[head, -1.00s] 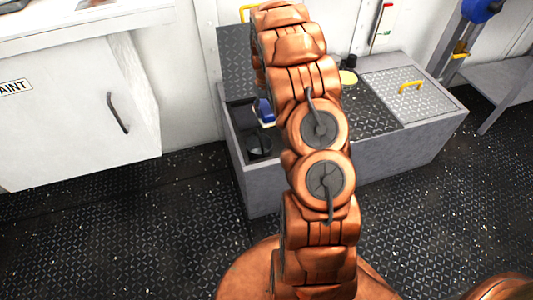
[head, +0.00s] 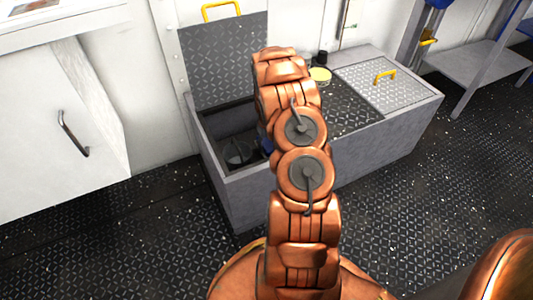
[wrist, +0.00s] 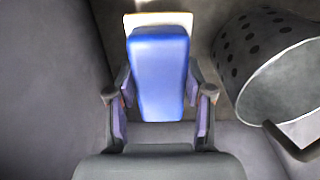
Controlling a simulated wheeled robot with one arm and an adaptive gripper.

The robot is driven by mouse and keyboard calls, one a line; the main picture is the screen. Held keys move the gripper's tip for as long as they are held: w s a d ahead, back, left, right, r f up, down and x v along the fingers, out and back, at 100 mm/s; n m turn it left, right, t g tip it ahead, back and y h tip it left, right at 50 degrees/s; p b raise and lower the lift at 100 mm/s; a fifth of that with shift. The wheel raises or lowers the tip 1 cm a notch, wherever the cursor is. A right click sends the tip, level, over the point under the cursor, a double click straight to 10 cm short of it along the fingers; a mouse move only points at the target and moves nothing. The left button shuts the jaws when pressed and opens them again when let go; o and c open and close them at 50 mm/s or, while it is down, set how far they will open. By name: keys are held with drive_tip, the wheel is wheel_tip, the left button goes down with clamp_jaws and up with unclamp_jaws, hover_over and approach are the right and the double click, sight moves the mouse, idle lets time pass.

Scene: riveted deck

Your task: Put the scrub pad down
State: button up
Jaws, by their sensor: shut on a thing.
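My gripper (wrist: 159,100) is shut on the scrub pad (wrist: 160,70) in the wrist view. The pad has a blue block-shaped body with a pale strip at its far end. The grey walls of the open locker compartment are around it. In the head view my arm hides the gripper and most of the pad. Only a bit of blue shows beside the arm, at the compartment's right side. Whether the pad touches the compartment floor cannot be told.
A perforated metal cup (wrist: 262,60) with a handle lies close right of the pad. The locker (head: 255,190) has a raised lid (head: 222,62) on the left and a closed lid (head: 385,85) on the right. A yellow round object (head: 320,75) sits on top. A white cabinet (head: 60,140) stands left.

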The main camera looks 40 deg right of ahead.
drive_tip(key=shift+f+b, duration=0.5)
drive_tip(key=shift+f, duration=1.45)
drive_tip(key=shift+f, duration=0.15)
drive_tip(key=o, duration=1)
